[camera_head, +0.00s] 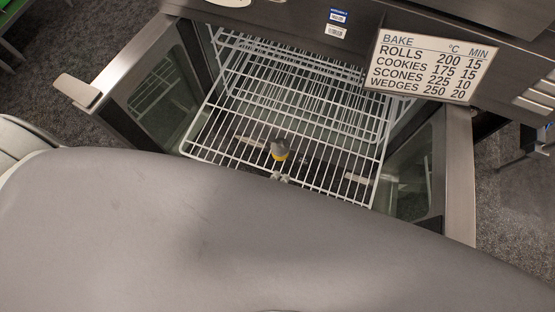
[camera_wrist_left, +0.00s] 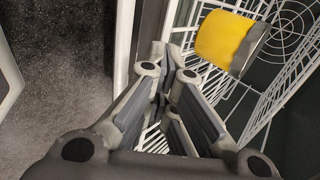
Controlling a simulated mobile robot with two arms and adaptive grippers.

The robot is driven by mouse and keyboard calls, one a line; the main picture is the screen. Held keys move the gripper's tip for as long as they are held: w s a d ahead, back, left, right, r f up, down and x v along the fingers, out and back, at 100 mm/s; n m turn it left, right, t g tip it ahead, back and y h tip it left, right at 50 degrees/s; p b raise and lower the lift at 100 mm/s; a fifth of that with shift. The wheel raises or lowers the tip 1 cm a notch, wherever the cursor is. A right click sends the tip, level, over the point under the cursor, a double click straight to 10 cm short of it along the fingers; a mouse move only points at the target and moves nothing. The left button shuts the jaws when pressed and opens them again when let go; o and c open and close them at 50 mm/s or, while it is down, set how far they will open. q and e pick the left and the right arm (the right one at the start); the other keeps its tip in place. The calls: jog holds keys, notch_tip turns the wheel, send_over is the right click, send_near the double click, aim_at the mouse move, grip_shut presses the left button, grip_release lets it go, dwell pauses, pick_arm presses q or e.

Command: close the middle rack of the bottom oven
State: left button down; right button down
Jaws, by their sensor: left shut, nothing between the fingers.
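The bottom oven (camera_head: 166,88) stands open with its glass doors spread to both sides. A white wire rack (camera_head: 225,132) is pulled out of it toward me, its front edge free. Another rack (camera_head: 290,62) shows further in; I cannot tell surely which level each one is. My left gripper (camera_wrist_left: 163,82) is shut and empty, close to the white wires in the wrist view. In the head view only a small part of it (camera_head: 281,177) shows at the rack's front edge, the rest hidden behind my grey arm. My right gripper is not in view.
A bake-times sign (camera_head: 430,66) hangs above the opening. The right door (camera_head: 459,175) stands close on the right.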

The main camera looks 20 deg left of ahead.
pick_arm(q)
jog(key=b, duration=0.1)
send_near(315, 90)
jog(key=s+f, duration=0.1)
jog(key=s, duration=0.2)
jog(key=s+f, duration=0.2)
jog(key=s, duration=0.1)
jog(key=s+f, duration=0.2)
jog(key=s, duration=0.2)
jog(key=shift+a+f, duration=0.15)
jog(key=shift+f, duration=0.05)
jog(key=w+b, duration=0.2)
jog(key=w, duration=0.2)
jog(key=w+b, duration=0.1)
jog(key=w, duration=0.4)
jog(key=w+b, duration=0.2)
jog(key=w, duration=0.3)
jog(key=shift+w+d+f+b, duration=0.1)
jog(key=shift+d+f+b, duration=0.05)
jog(key=shift+d+b, duration=0.15)
jog(key=shift+w+b, duration=0.35)
jog(key=shift+w, duration=0.45)
jog(key=shift+s+r, duration=0.1)
jog(key=shift+r, duration=0.15)
